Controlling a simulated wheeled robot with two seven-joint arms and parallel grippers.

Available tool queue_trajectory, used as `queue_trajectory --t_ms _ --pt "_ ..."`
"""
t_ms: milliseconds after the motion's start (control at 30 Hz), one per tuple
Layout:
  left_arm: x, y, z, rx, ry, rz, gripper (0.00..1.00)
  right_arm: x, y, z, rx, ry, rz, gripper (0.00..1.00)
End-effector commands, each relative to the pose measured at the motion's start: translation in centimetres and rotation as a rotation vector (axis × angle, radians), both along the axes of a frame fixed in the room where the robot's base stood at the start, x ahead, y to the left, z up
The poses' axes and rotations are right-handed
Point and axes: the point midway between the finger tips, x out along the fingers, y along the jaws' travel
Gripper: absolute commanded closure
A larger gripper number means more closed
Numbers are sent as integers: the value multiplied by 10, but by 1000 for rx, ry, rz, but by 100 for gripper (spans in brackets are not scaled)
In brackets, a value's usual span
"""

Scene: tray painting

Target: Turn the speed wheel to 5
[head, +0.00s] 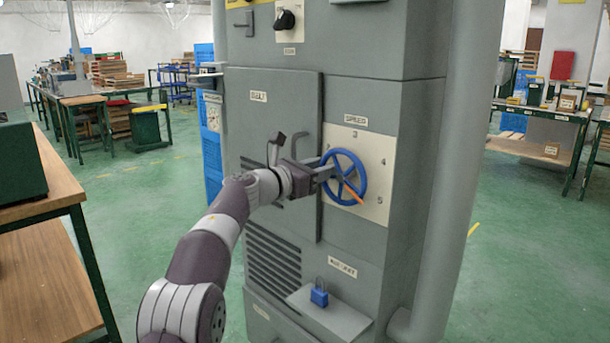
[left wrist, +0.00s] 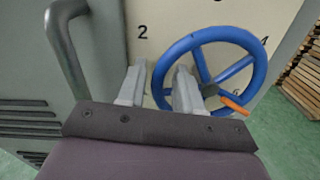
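The blue speed wheel (head: 359,158) is mounted on a cream panel (head: 376,155) with numbers around it. Its orange pointer (head: 353,193) slants to the lower right, toward the 5 (head: 379,201). In the left wrist view the wheel (left wrist: 258,77) fills the right side, and the orange pointer (left wrist: 234,105) reaches past its lower right rim. My left gripper (head: 326,170) is at the wheel's left rim. In the left wrist view its fingers (left wrist: 158,88) are apart, with the left rim showing between them; contact cannot be told. My right gripper is not in view.
The wheel's grey cabinet has a door handle (left wrist: 66,50) left of the wheel. A small shelf with a blue padlock (head: 319,297) sticks out below. A thick grey pipe (head: 452,150) runs up the right side. A wooden-topped bench (head: 48,170) stands at left; green floor is open between.

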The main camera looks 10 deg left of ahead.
Motion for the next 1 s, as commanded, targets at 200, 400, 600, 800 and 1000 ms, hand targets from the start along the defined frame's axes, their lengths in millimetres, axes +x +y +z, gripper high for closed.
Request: queue_trajectory --t_ms 200,400,600,800,1000 --pt "-33 27 -3 -1 -1 4 65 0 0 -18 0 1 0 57" --pt "-73 58 0 -1 -1 4 65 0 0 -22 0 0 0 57" --pt "-92 72 0 -1 -1 1 65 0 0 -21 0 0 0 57" --pt "-94 74 0 -1 -1 0 65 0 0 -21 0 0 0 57" --pt "-92 76 -1 -55 44 14 65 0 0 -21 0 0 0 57"
